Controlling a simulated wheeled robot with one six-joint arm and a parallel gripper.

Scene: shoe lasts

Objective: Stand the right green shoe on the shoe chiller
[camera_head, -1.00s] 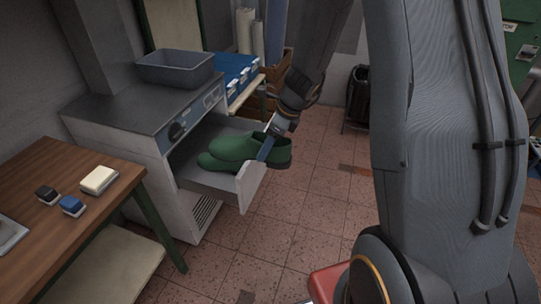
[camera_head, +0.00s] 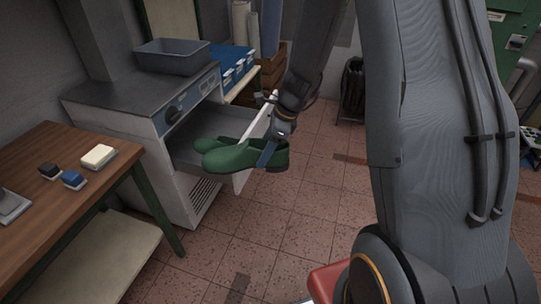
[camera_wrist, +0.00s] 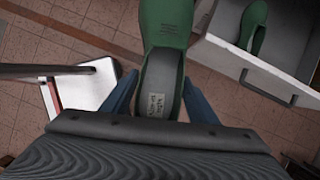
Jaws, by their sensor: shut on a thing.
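My gripper (camera_head: 268,152) is shut on a green shoe (camera_head: 236,160), held at its heel end with the toe to the left, just in front of the open drawer. In the wrist view the blue fingers sit either side of this shoe (camera_wrist: 162,80), with a pale label inside it. A second green shoe (camera_wrist: 252,26) lies in the drawer (camera_wrist: 290,72); in the head view it is mostly hidden behind the held one (camera_head: 212,142). The shoe chiller (camera_head: 125,105) is the grey cabinet with a control panel and knob; the drawer (camera_head: 190,170) is pulled out of it.
A grey bin (camera_head: 173,58) stands on the chiller's top, at its back; the front of the top is bare. A wooden table (camera_head: 60,180) at left carries a cream block (camera_head: 98,157) and small blue and black blocks. A dark waste bin (camera_head: 352,90) stands behind on the tiled floor.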

